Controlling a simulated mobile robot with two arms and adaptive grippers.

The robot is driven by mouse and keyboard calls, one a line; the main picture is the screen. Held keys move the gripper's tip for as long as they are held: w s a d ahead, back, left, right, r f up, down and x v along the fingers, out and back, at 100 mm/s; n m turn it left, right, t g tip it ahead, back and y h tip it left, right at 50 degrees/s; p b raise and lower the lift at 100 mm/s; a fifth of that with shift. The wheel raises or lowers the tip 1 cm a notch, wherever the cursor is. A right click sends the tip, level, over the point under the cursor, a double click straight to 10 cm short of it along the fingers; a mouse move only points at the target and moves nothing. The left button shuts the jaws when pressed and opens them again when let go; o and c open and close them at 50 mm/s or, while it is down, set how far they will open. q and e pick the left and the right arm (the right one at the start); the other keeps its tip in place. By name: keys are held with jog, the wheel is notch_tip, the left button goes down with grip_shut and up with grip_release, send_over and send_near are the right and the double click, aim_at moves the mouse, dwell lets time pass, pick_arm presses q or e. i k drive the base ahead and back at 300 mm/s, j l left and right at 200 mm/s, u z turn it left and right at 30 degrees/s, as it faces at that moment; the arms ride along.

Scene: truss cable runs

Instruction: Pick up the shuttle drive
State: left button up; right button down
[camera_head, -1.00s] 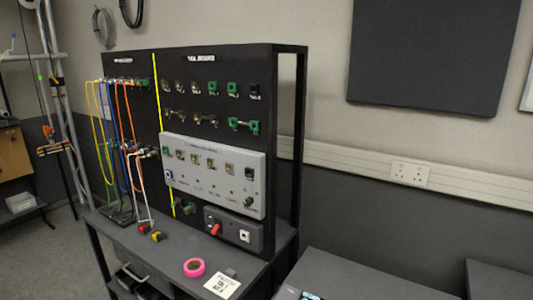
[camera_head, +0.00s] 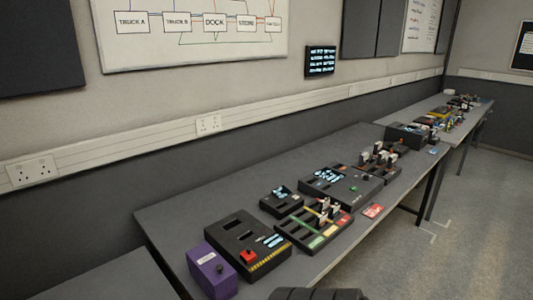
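I cannot tell which item is the shuttle drive. On the long grey bench, a tray with coloured red and green lanes (camera_head: 315,233) holds a few small upright light-coloured pieces. Behind it, a dark rack (camera_head: 383,160) holds several upright grey and white modules. A small red item (camera_head: 373,210) lies flat near the bench's front edge. Neither gripper can be made out. Only a dark rounded part, probably mine, shows at the bottom edge.
The bench (camera_head: 170,225) runs along the wall to a farther bench with many small parts. A purple box (camera_head: 212,271), a black slotted unit with a red button (camera_head: 245,232), a small display unit (camera_head: 281,200) and a console (camera_head: 341,185) stand on it. Floor at right is clear.

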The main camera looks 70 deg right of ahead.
aim_at(391, 161)
jog(key=z, duration=3.25)
jog(key=i+l+z, duration=0.2)
jog(key=i, duration=0.15)
jog(key=i+l+z, duration=0.1)
jog(key=i+z, duration=0.15)
jog(key=i+l+z, duration=0.2)
jog(key=i, duration=1.45)
jog(key=i+u, duration=0.5)
jog(key=i+l+u, duration=0.2)
jog(key=u, duration=0.3)
jog(key=i, duration=0.1)
